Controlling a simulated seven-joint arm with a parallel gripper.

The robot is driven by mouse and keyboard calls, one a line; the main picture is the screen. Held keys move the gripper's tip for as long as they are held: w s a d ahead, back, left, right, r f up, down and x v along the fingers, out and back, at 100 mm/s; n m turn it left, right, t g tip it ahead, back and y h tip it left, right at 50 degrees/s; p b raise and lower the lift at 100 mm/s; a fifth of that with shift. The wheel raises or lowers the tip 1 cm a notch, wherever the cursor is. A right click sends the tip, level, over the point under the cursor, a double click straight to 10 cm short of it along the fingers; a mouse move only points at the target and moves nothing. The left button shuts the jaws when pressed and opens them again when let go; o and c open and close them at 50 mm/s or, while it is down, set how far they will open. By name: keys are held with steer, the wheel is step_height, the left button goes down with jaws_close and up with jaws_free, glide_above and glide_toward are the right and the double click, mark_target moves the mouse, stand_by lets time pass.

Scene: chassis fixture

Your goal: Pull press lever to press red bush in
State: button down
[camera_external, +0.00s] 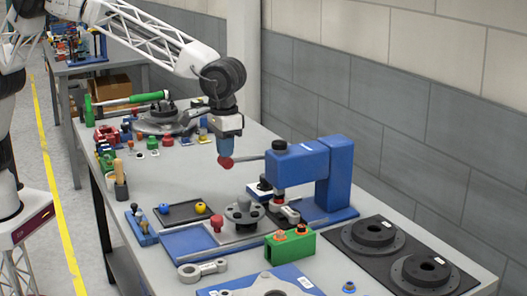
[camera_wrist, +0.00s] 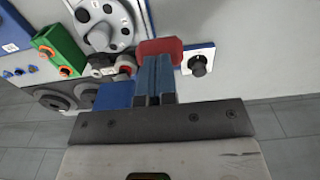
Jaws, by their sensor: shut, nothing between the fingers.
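The blue press (camera_external: 330,175) stands at the right middle of the table. Its grey press lever (camera_external: 249,158) reaches left from the press head and ends in a red knob (camera_external: 226,162). My gripper (camera_external: 225,152) is shut and empty, with its blue fingertips at the knob from above; I cannot tell whether they touch it. In the wrist view the red knob (camera_wrist: 161,47) shows just beyond the fingertips (camera_wrist: 155,62). A small red part, seemingly the red bush (camera_external: 279,193), is under the press ram, partly hidden; how deep it sits is unclear.
A grey round part (camera_external: 243,213) and a red knobbed piece (camera_external: 217,222) stand left of the press. A green block (camera_external: 290,246) is in front, and black round fixtures (camera_external: 370,235) lie to the right. The wall runs behind the press.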

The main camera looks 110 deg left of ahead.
steer(key=shift+f, duration=0.3)
steer(key=shift+w+a+r, duration=0.1)
steer(key=shift+r, duration=0.8)
steer(key=shift+w+a+r, duration=0.1)
steer(key=shift+r, duration=0.85)
step_height(320, 180, up, 6)
steer(key=shift+w+a+r, duration=0.2)
steer(key=shift+w+a, duration=0.15)
steer(key=shift+s+r, duration=0.1)
